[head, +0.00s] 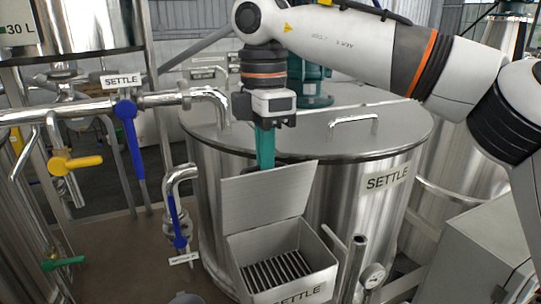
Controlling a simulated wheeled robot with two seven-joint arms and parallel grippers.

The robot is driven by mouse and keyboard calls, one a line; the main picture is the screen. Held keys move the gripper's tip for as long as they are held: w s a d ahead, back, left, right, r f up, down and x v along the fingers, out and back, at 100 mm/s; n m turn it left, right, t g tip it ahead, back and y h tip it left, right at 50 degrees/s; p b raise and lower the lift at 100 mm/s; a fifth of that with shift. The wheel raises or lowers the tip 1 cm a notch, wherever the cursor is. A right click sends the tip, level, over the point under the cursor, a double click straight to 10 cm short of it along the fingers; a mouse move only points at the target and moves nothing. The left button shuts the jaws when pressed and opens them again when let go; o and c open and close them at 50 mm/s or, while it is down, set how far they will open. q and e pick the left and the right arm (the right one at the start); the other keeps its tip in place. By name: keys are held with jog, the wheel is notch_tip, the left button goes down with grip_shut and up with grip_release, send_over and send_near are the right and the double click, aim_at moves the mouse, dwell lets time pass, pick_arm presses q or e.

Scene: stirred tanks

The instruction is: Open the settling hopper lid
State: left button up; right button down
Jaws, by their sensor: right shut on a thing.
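The settling hopper (325,262) is a grey metal box labelled SETTLE at the front of the large tank. Its lid (268,198) stands raised at the back, tilted up, and the box's open top shows a dark slotted grate (277,272). My right gripper (265,160) points down from above and is shut at the lid's upper edge. Its teal fingertips are partly hidden behind the lid, so the exact grip is not visible. My left gripper is not in view.
The steel SETTLE tank (385,215) with a top handle (353,122) stands right behind the hopper. Pipes with blue (128,140) and yellow (75,163) valve levers are at the left. A gauge (373,276) and upright pipe (353,265) stand close to the hopper's right.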

jog(key=shift+w+a+f, duration=0.1)
jog(key=shift+w+f, duration=0.1)
jog(key=shift+f, duration=0.15)
jog(key=c, duration=1.6)
grip_release()
jog(key=shift+c, duration=0.2)
jog(key=shift+o, duration=0.6)
jog(key=shift+w, duration=0.25)
jog(key=shift+r, duration=0.1)
jog(key=shift+r, duration=0.1)
notch_tip(320, 180, up, 12)
jog(key=p, duration=0.1)
jog(key=shift+w, duration=0.2)
